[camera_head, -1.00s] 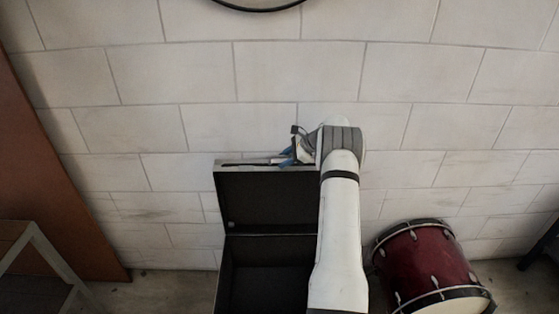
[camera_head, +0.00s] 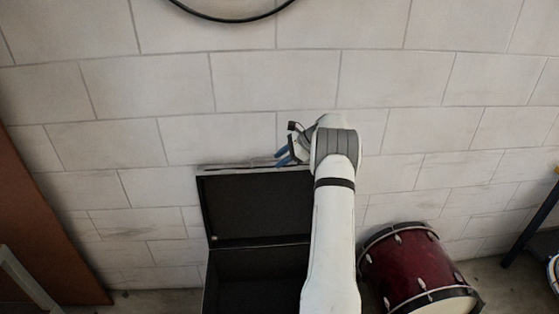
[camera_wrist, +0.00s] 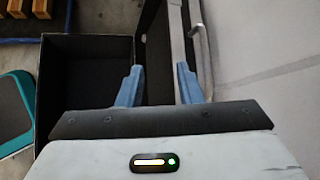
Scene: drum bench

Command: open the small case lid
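The small case is a dark box with a thin light metal rim. Its lid (camera_head: 258,205) stands raised, roughly upright near the wall, and the dark inside of its base (camera_head: 255,280) shows below. In the wrist view the open base (camera_wrist: 85,75) is on the left, and the lid's rim (camera_wrist: 176,32) runs down between and behind my fingers. My gripper (camera_head: 283,157) is at the lid's top edge, near its right end. In the wrist view its blue fingers (camera_wrist: 158,86) are apart, with nothing visibly clamped. Whether the right finger touches the rim I cannot tell.
A brick wall (camera_head: 420,85) stands close behind the lid. A dark red drum (camera_head: 410,268) lies right of the case, beside my arm. A brown panel (camera_head: 45,235) is at the left. A handle (camera_wrist: 203,55) shows on the lid's outer side.

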